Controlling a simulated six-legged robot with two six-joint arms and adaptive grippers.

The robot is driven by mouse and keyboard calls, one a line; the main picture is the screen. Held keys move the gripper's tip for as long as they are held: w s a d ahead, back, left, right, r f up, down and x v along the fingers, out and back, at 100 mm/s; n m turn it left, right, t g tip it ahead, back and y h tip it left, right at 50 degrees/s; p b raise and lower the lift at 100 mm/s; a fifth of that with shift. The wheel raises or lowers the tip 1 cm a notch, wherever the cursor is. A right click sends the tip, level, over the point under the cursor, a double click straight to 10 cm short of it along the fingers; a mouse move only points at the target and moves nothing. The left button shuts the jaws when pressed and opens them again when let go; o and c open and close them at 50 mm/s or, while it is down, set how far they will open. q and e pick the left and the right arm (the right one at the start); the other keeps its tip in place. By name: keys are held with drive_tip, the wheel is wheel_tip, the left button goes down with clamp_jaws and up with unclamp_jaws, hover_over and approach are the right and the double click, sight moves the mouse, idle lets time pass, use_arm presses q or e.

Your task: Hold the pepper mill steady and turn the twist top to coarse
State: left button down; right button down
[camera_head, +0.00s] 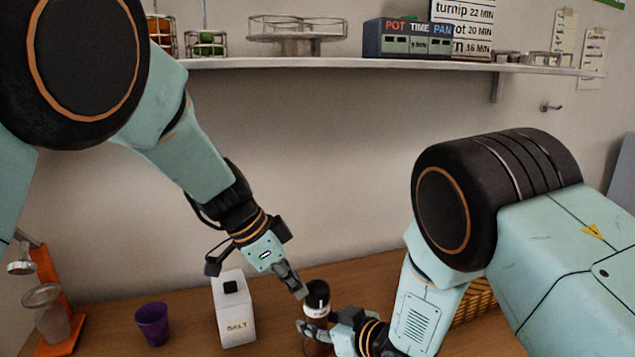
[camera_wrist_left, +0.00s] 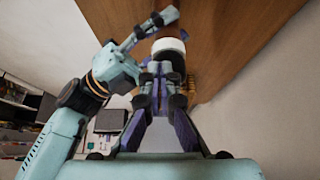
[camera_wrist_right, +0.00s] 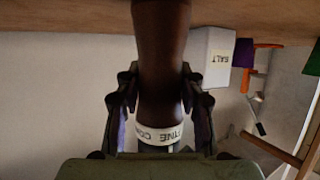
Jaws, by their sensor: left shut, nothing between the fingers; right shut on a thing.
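The pepper mill stands upright on the table, with a dark top (camera_head: 318,290), a white lettered band (camera_head: 315,311) and a brown body (camera_wrist_right: 162,60). The band reads "FINE" and "CO" in the right wrist view (camera_wrist_right: 160,134); the rest is out of sight. My right gripper (camera_head: 312,334) is shut around the mill's body, a finger on each side. My left gripper (camera_head: 303,292) is shut and empty, its tips close beside the mill's top. In the left wrist view its fingers (camera_wrist_left: 160,70) overlap the top, so contact is unclear.
A white salt box (camera_head: 237,312) stands left of the mill, with a purple cup (camera_head: 153,323) and an orange stand (camera_head: 58,300) further left. A wicker basket (camera_head: 476,301) sits behind my right arm. A wall shelf (camera_head: 370,66) with jars and a timer runs above.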

use_arm(q)
drive_tip(key=shift+r, duration=2.95)
wheel_tip(320, 180, down, 6)
drive_tip(key=w+a, duration=0.1)
drive_tip(key=w, duration=0.1)
drive_tip(key=shift+w, duration=0.3)
drive_tip(key=shift+d, duration=0.5)
drive_tip(key=shift+s, duration=0.65)
drive_tip(key=shift+s+d, duration=0.35)
drive_tip(key=shift+s, duration=0.1)
drive_tip(key=shift+s+a, duration=0.1)
drive_tip(key=shift+a, duration=0.1)
